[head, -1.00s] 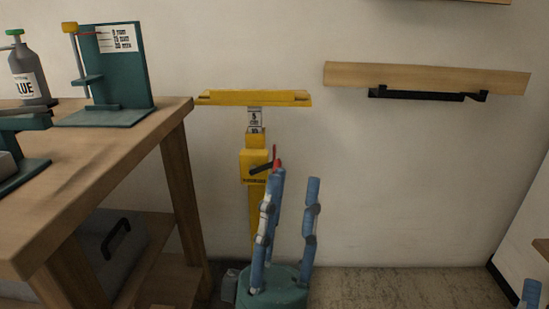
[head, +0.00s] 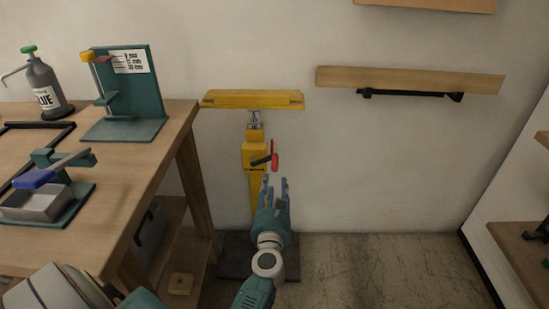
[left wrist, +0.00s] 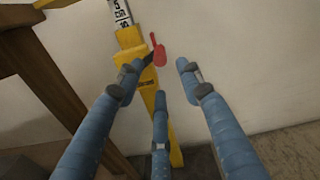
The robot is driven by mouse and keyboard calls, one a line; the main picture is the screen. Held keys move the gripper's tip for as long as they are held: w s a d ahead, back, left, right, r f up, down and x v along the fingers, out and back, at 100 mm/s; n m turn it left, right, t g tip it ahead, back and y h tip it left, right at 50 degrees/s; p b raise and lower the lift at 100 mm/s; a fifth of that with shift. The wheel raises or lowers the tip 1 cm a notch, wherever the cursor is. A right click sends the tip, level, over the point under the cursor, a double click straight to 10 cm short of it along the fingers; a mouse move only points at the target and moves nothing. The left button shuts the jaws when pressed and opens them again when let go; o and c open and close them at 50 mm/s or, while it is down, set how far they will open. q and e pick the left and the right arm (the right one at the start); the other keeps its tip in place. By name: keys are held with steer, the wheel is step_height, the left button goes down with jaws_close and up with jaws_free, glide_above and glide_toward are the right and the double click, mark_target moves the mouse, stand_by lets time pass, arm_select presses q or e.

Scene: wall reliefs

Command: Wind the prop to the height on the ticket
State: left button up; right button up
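The yellow prop (head: 259,190) stands against the wall with a flat top bar (head: 252,99). A white number scale (head: 254,118) shows on its post; it also shows in the left wrist view (left wrist: 122,14), too small to read surely. A dark crank arm (head: 261,160) with a red handle (head: 275,162) sticks out from its yellow housing. My left gripper (head: 275,186) is just below the handle, fingers up. In the left wrist view its blue fingers (left wrist: 157,85) are spread and empty, with the red handle (left wrist: 158,50) beyond them. I cannot tell which paper is the ticket. My right gripper is out of view.
A wooden workbench (head: 95,205) stands left of the prop, carrying a glue bottle (head: 44,88), a teal stand (head: 140,85) with a printed card (head: 130,61), and a teal fixture (head: 70,205). A wall shelf (head: 410,78) is at the right. The floor (head: 375,270) there is clear.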

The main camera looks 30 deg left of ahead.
mark_target(275, 165)
arm_select(q)
steer(key=x, duration=0.9)
steer(key=shift+w+a+b, duration=0.2)
steer(key=shift+a+b, duration=0.05)
steer(key=shift+b, duration=0.05)
steer(key=shift+w+a, duration=0.2)
steer(key=shift+w, duration=0.2)
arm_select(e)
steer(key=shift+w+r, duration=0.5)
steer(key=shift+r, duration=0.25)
arm_select(q)
jaws_close()
